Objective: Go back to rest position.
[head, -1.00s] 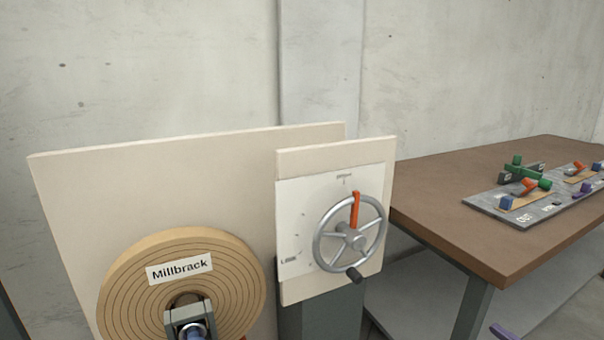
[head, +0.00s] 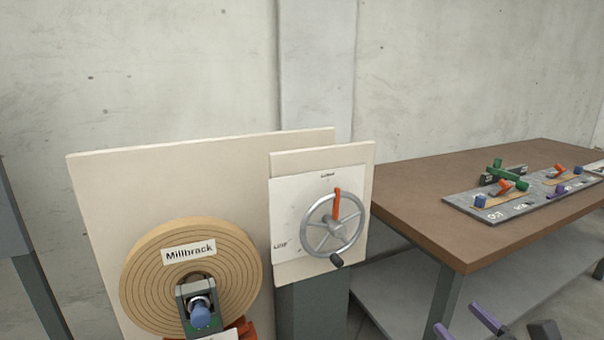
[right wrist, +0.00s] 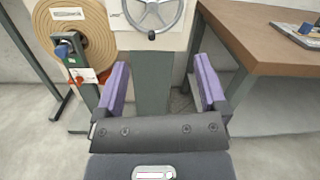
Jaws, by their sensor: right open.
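My right gripper (head: 458,320) shows at the bottom right of the head view, only partly in frame. In the right wrist view its two purple fingers (right wrist: 161,80) stand wide apart with nothing between them. The gripper is apart from the grey handwheel (head: 333,226), which is on a white panel (head: 290,200) and has an orange pointer (head: 337,205) pointing up. A tan spiral roll labelled Millbrack (head: 150,280) is on the left, in front of a large cream board (head: 110,190). My left gripper is not in view.
A brown-topped table (head: 410,205) stands at the right, with a grey tray (head: 465,203) of several coloured pieces on it. A dark post (head: 35,290) stands at the far left.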

